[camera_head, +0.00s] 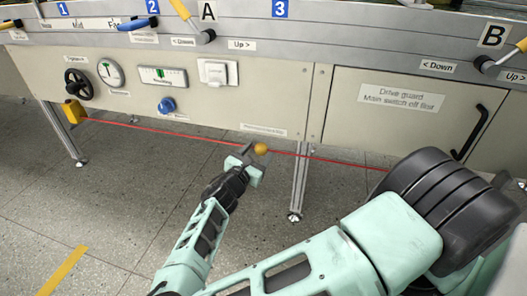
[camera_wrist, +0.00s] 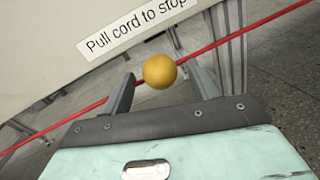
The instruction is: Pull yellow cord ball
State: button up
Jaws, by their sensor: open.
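The yellow ball (camera_head: 261,149) sits on a red cord (camera_head: 200,137) that runs along the lower front of the machine. In the wrist view the ball (camera_wrist: 160,71) is between the two open fingers, with a gap on each side. My gripper (camera_head: 250,160) is open at the ball; I cannot tell whether a finger touches it. In the wrist view the red cord (camera_wrist: 264,24) crosses behind the fingers on both sides of the ball. A label reading "Pull cord to stop" (camera_wrist: 138,24) is above the ball.
A yellow box (camera_head: 73,111) holds the left end of the cord. A metal leg (camera_head: 299,185) stands just right of the ball. The machine's panel, with a black handwheel (camera_head: 77,84) and a blue knob (camera_head: 167,105), is behind. Grey floor (camera_head: 120,190) is open in front.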

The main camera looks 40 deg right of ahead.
aim_at(264, 146)
jog(key=shift+b+x, duration=0.5)
jog(key=shift+x, duration=1.6)
grip_shut()
jog(key=p+v, duration=0.1)
jog(key=v, duration=0.1)
jog(key=p+v, duration=0.1)
jog(key=v, duration=0.1)
jog(key=shift+s, duration=0.55)
grip_release()
jog(key=p+v, duration=0.5)
jog(key=v, duration=1.2)
jog(key=shift+a, duration=0.25)
